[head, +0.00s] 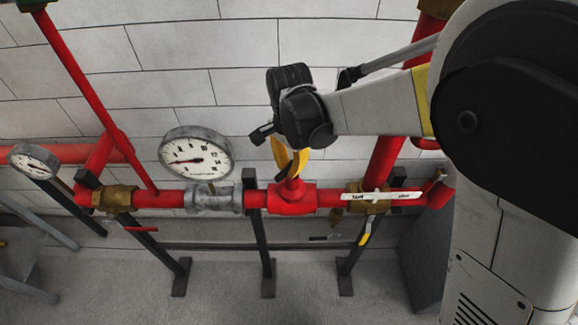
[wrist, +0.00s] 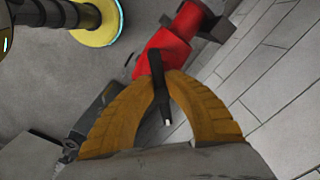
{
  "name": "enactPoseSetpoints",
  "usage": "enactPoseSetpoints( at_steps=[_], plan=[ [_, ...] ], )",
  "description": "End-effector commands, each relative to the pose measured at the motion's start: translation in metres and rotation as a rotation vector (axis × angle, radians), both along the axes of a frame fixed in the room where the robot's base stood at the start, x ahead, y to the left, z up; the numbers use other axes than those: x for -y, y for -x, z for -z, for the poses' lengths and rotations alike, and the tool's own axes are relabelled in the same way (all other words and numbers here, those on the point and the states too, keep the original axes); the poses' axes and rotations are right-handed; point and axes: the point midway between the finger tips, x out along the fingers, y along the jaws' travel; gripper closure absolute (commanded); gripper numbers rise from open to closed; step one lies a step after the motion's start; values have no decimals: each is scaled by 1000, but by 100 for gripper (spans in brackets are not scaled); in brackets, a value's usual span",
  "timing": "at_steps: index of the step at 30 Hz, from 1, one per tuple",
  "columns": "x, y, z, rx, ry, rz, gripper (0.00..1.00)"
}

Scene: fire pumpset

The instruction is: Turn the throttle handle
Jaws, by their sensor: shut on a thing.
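My gripper (head: 290,160) hangs over the middle of the red pipe run, just above the red tee (head: 291,199). In the wrist view its two yellow fingers (wrist: 160,84) close from both sides on a slim dark handle (wrist: 157,66). The handle has a small pale tip and lies in front of a red pipe fitting (wrist: 164,51). I take this bar for the throttle handle, but its mount is hidden.
A large pressure gauge (head: 197,154) stands left of my gripper, with a smaller gauge (head: 34,161) at far left. A brass valve (head: 368,203) with a white lever (head: 381,196) is to the right. Black stands (head: 264,245) carry the pipe before a white block wall (head: 170,50).

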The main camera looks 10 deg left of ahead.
Motion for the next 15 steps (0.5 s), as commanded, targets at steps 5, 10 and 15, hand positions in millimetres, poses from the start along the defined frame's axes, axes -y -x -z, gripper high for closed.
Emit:
enactPoseSetpoints(
  at_steps=[5, 10, 15],
  plan=[
    [1, 1, 2, 0, 0, -75, 100],
    [3, 1, 2, -1, 1, -199, 100],
    [5, 2, 2, -1, 1, -345, 100]
  ],
)
